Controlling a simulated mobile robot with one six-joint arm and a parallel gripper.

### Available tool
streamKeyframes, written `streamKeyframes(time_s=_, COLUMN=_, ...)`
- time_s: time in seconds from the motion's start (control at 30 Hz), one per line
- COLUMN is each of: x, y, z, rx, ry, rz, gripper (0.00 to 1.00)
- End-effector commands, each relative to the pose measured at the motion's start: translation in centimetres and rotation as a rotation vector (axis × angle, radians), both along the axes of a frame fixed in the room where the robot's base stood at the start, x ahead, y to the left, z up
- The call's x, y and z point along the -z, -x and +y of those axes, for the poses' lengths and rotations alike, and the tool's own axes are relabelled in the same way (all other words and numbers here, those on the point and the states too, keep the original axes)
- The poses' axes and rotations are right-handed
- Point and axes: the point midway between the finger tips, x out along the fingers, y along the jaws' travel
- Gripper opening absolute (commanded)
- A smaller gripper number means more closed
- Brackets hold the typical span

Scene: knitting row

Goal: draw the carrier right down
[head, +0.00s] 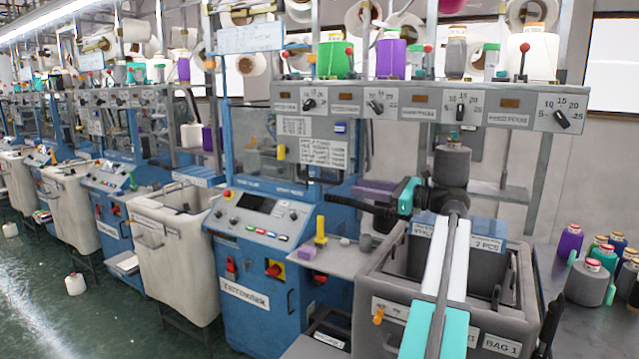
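I cannot tell for certain which part is the carrier. A small yellow piece (281,152) sits at the left of the near blue knitting machine's window, below the grey panel of dials. A yellow upright peg (320,231) stands on the grey side shelf (345,262), beside a purple block (306,254). My gripper (336,200) is dark and points left in front of the machine, above the shelf and apart from the peg. It looks empty, but its fingers overlap at this angle, so their opening does not show. My arm hides part of the machine's right side.
A grey bin (385,285) labelled BAG 1 stands close under my arm. A pale bin (170,280) stands left of the machine's control console (262,212). Yarn cones (590,285) crowd the right-hand table. Green floor is open at the lower left.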

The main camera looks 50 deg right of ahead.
Motion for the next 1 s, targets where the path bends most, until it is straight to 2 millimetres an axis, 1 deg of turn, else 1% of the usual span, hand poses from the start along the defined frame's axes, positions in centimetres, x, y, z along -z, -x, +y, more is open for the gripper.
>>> streamKeyframes(time_s=0.17, x=0.0, y=-0.5, z=0.1, rx=0.000, ry=0.000, rz=0.001, gripper=0.31)
streamKeyframes(time_s=0.37, x=-0.1, y=-2.2, z=0.6, rx=-0.001, ry=0.000, rz=0.000, gripper=0.31)
streamKeyframes(time_s=1.0, x=-0.1, y=-10.9, z=2.7, rx=-0.001, ry=0.000, rz=0.001, gripper=0.31)
